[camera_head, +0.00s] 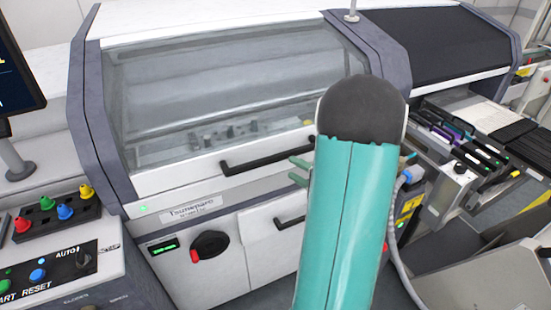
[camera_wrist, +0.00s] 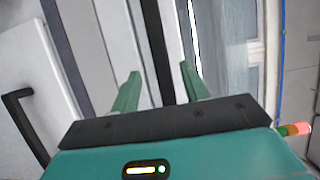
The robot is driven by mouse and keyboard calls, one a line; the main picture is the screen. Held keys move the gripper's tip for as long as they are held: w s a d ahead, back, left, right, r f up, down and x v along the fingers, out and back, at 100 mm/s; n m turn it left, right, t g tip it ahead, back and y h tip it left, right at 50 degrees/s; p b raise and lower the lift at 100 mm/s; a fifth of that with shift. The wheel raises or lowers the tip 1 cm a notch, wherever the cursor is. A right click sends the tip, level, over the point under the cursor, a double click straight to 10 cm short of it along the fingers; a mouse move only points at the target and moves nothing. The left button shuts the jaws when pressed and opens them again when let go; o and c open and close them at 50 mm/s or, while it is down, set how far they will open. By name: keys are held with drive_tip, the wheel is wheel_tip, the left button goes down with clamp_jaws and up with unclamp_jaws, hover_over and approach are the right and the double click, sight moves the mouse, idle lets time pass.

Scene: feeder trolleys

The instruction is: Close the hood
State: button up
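The hood (camera_head: 225,90) of the white machine has a large clear window and a black bar handle (camera_head: 265,155) along its lower edge. It looks lowered, with its lower edge close to the front panel; I cannot tell whether a small gap is left. My gripper (camera_head: 299,170) is at the right end of the handle, partly hidden behind my teal arm. In the wrist view its two green fingers (camera_wrist: 160,82) are apart, with the dark handle bar (camera_wrist: 163,45) running between them. I cannot tell whether they touch it.
A lower panel handle (camera_head: 280,224) and a black rotary switch (camera_head: 210,245) sit below the hood. A button console (camera_head: 60,255) stands at left, a monitor (camera_head: 18,75) above it. Feeder slots (camera_head: 465,145) and a grey cable (camera_head: 398,255) are at right.

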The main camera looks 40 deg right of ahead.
sight(278, 159)
drive_tip(key=w, duration=0.5)
drive_tip(key=w+a, duration=0.1)
drive_tip(key=w, duration=0.2)
drive_tip(key=shift+w, duration=0.1)
clamp_jaws()
drive_tip(key=shift+r, duration=0.1)
